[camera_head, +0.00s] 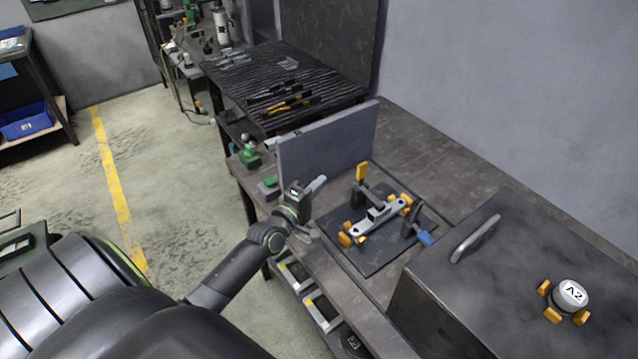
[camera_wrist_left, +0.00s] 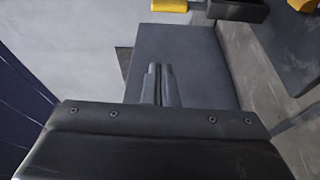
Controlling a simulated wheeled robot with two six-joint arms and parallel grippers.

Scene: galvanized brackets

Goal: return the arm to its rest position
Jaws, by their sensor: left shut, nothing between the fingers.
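My left arm (camera_head: 228,276) reaches in from the lower left to the front edge of the workbench. Its gripper (camera_head: 319,184) is close to the grey upright panel (camera_head: 330,140) and left of the fixture plate (camera_head: 375,258). In the left wrist view the two fingers (camera_wrist_left: 161,84) lie side by side, shut and empty, in front of a flat dark grey surface (camera_wrist_left: 200,50). My right gripper is in neither view.
A clamp fixture with a grey bracket (camera_head: 376,217) and orange parts stands on the plate. A dark box with a handle (camera_head: 475,239) is at the right, with a cylinder marked A2 (camera_head: 569,295) on top. A ribbed mat (camera_head: 285,85) with tools lies behind the panel. Open floor is left.

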